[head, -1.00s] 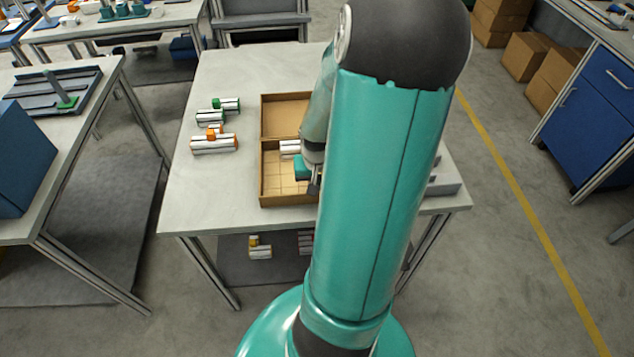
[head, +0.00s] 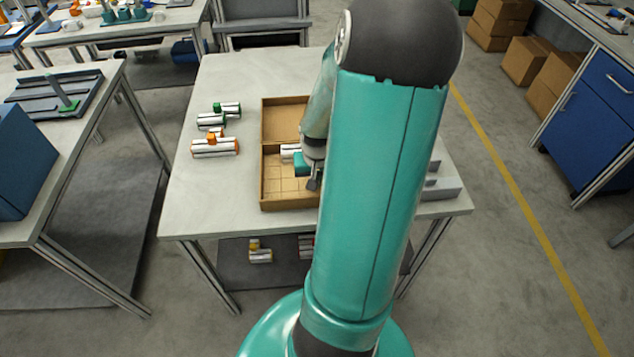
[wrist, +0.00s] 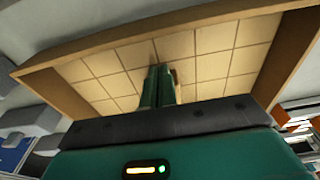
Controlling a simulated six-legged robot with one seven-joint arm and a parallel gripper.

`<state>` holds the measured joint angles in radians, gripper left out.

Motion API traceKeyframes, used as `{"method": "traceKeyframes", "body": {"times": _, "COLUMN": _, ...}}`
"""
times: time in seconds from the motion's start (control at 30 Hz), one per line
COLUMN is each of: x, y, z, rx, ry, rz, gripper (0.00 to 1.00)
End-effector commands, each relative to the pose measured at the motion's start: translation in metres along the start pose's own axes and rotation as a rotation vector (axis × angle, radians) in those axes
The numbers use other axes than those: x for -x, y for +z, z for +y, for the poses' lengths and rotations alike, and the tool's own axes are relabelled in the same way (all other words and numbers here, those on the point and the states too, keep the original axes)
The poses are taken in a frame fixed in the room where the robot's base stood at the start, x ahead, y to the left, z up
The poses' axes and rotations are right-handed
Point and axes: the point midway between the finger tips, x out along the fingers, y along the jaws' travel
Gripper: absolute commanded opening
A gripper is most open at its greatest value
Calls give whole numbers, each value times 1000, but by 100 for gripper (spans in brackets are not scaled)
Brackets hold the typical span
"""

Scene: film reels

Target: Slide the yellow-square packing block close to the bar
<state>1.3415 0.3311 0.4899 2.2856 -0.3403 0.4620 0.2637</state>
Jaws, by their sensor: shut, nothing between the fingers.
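My gripper (head: 314,182) is shut and empty, over the gridded compartment of a cardboard box (head: 262,190). In the wrist view my gripper (wrist: 158,88) shows its two green fingers together in front of the tan grid floor. A white block (head: 290,148) lies in the box, partly hidden by my arm. I cannot make out a yellow square on it. Grey bar-like pieces (head: 441,188) stand at the table's right, partly behind my arm; I cannot tell whether one is the bar.
Silver blocks with green (head: 225,108) and orange (head: 214,146) parts stand left of the box on the table (head: 205,205). The box walls surround my gripper's place. My arm hides much of the table's right side. The table's front left is clear.

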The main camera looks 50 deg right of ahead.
Motion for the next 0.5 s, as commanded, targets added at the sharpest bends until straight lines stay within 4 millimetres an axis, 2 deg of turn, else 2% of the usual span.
{"method": "traceKeyframes", "body": {"times": 0.5, "x": -2, "y": -20, "z": 0, "rx": 0, "ry": 0, "rz": 1, "gripper": 0}}
